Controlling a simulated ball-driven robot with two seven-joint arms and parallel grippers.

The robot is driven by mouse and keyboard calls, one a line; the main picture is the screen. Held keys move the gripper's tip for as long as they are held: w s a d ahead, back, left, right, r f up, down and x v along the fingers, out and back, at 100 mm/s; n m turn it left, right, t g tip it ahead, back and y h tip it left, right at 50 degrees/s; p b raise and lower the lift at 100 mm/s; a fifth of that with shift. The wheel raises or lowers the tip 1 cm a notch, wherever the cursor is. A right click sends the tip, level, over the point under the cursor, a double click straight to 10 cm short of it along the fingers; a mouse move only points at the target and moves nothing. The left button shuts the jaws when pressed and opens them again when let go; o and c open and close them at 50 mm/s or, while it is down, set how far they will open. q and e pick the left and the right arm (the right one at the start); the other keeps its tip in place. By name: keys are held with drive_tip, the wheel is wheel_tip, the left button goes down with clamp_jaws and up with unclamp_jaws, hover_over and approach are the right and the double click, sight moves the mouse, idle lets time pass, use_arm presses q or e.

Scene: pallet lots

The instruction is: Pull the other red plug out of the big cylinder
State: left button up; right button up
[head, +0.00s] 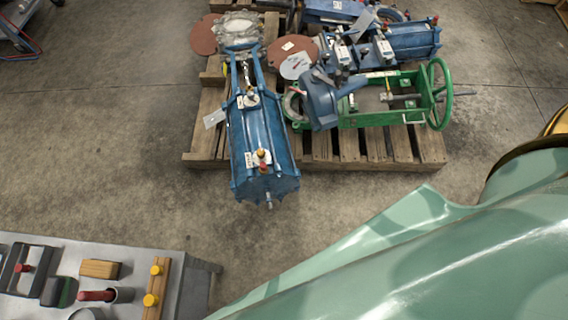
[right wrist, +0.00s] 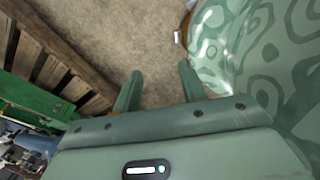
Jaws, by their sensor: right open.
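The big blue cylinder (head: 260,140) lies on the wooden pallet in the head view, its near end over the front edge. A red plug (head: 263,167) sits on top near that end, just in front of a yellow cap (head: 261,154). Another small red piece (head: 22,267) stands on a dark block on the bench. My right gripper (right wrist: 158,88) is open and empty in the right wrist view, its two fingers apart over bare floor. The big cylinder cannot be made out there. My left gripper is not in view.
The pallet (head: 318,160) also carries a green frame with handwheel (head: 390,105) and more blue valve parts. A grey bench (head: 150,258) at lower left holds blocks, a red-handled item (head: 97,295) and a wooden strip with yellow knobs (head: 156,285). Floor between is clear.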

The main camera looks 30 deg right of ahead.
drive_tip(key=w+r+t+h, duration=0.1)
drive_tip(key=w+r+t, duration=0.1)
drive_tip(key=w+r, duration=0.65)
drive_tip(key=w+r+t, duration=0.1)
drive_tip(key=w+r, duration=0.4)
drive_tip(key=r, duration=0.6)
drive_tip(key=w+a+f+m+g+y, duration=0.1)
drive_tip(key=w+a+f+y, duration=0.3)
drive_tip(key=a, duration=0.8)
drive_tip(key=w+a+m+g+y, duration=0.1)
drive_tip(key=w+a+y, duration=0.2)
drive_tip(key=w+a, duration=0.65)
drive_tip(key=w+d+f+m+g+h, duration=0.1)
drive_tip(key=w+d+m, duration=0.2)
drive_tip(key=w+m, duration=0.1)
drive_tip(key=w+d+f+m+h, duration=0.1)
drive_tip(key=w+d+m+h, duration=0.1)
drive_tip(key=w+d+m, duration=0.1)
drive_tip(key=w+d+f+m+g+h, duration=0.1)
drive_tip(key=w+d+m, duration=0.3)
drive_tip(key=w+d, duration=0.1)
drive_tip(key=shift+w+d+m+g, duration=0.15)
drive_tip(key=shift+w+m+g, duration=0.15)
drive_tip(key=shift+w, duration=0.6)
drive_tip(key=shift+f, duration=0.1)
